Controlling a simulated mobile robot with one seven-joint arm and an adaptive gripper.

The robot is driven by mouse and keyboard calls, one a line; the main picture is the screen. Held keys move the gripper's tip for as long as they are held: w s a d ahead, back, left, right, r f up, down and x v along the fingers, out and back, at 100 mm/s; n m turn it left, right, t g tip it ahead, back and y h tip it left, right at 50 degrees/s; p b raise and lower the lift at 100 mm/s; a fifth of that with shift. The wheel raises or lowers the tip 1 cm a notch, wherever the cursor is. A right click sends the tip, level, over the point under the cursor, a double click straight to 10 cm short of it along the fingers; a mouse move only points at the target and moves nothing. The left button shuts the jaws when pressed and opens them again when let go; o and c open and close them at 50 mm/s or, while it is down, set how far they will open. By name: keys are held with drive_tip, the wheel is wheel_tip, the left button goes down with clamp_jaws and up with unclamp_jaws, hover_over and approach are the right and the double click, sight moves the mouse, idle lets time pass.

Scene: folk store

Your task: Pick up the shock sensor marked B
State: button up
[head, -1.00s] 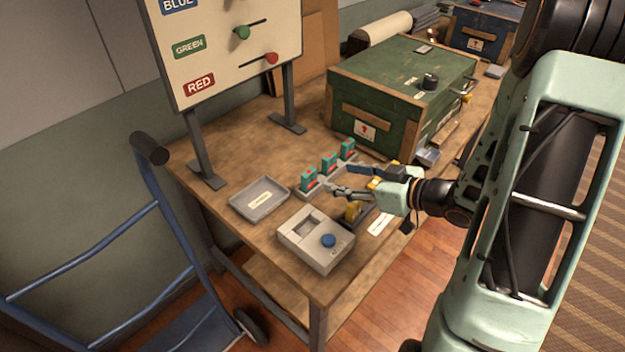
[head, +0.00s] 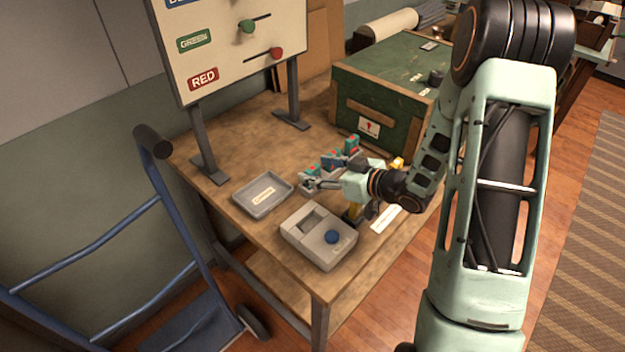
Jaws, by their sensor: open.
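Several small teal sensors with red faces stand in a row in a grey rack (head: 304,190) on the wooden table: a front one (head: 313,171), a middle one (head: 328,162) partly covered by my gripper, and a back one (head: 351,145). Their letters are too small to read, so I cannot tell which is B. My gripper (head: 318,173) is open at the row, its fingers pointing left. One finger is by the middle sensor and the other is low by the front one. Whether either touches a sensor I cannot tell.
A grey labelled tray (head: 283,201) lies left of the rack. A grey box with a blue button (head: 332,237) stands in front, with a yellow item (head: 352,214) beside it. A green chest (head: 376,88) stands behind. A sign board (head: 228,50) and a blue hand truck (head: 88,241) are at left.

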clamp_jaws()
idle(0.3)
drive_tip(key=shift+r, duration=0.1)
